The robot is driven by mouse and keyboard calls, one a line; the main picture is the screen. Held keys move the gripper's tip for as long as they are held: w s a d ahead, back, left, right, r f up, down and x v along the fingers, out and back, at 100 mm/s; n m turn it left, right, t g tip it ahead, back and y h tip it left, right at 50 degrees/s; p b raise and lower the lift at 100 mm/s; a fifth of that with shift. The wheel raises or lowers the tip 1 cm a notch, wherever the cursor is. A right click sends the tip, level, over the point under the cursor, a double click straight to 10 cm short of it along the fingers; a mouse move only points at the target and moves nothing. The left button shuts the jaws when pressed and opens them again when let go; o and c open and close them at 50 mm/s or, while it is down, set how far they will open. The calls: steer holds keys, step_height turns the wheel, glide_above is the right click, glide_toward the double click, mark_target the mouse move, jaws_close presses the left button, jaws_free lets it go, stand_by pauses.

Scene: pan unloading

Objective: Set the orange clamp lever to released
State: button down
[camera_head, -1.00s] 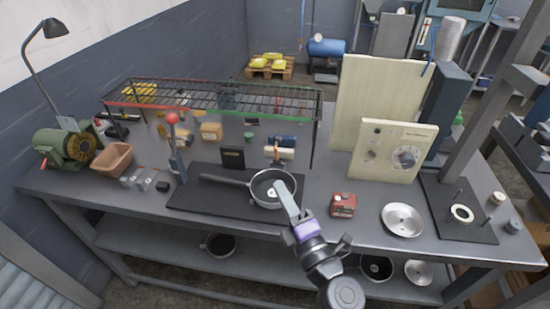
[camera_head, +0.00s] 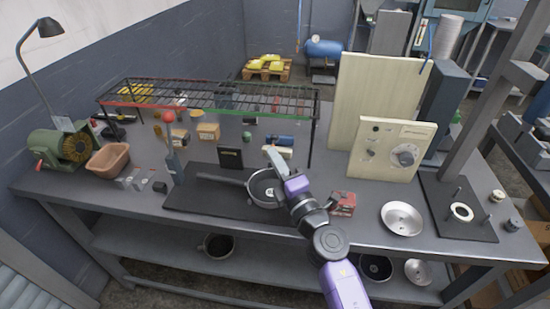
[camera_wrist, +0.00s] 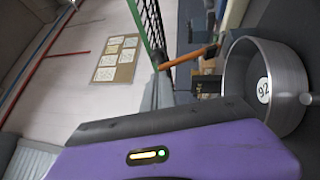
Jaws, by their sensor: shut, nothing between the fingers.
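The orange clamp lever (camera_wrist: 187,58) shows in the wrist view as a slim orange bar with a dark end, beyond the pan's rim. In the head view my gripper covers its place, so I cannot make it out there. My gripper (camera_head: 269,151) is shut and empty, with its tip over the far side of the pan. I cannot tell whether it touches the lever. The grey pan (camera_head: 252,199) sits on a dark plate with its handle to the left. It also shows in the wrist view (camera_wrist: 238,90) with a round label marked 92.
A wire rack (camera_head: 215,95) stands behind the pan. A red-knobbed lever (camera_head: 169,117) rises to the left. A red box (camera_head: 343,204) and a metal dish (camera_head: 402,217) lie to the right. A cream panel (camera_head: 390,148) stands behind them.

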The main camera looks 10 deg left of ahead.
steer(key=w+r, duration=0.1)
steer(key=w, duration=0.1)
steer(key=w+r+p, duration=0.1)
steer(key=shift+w+d+r, duration=0.1)
steer(key=shift+w+r, duration=0.05)
steer(key=shift+w, duration=0.2)
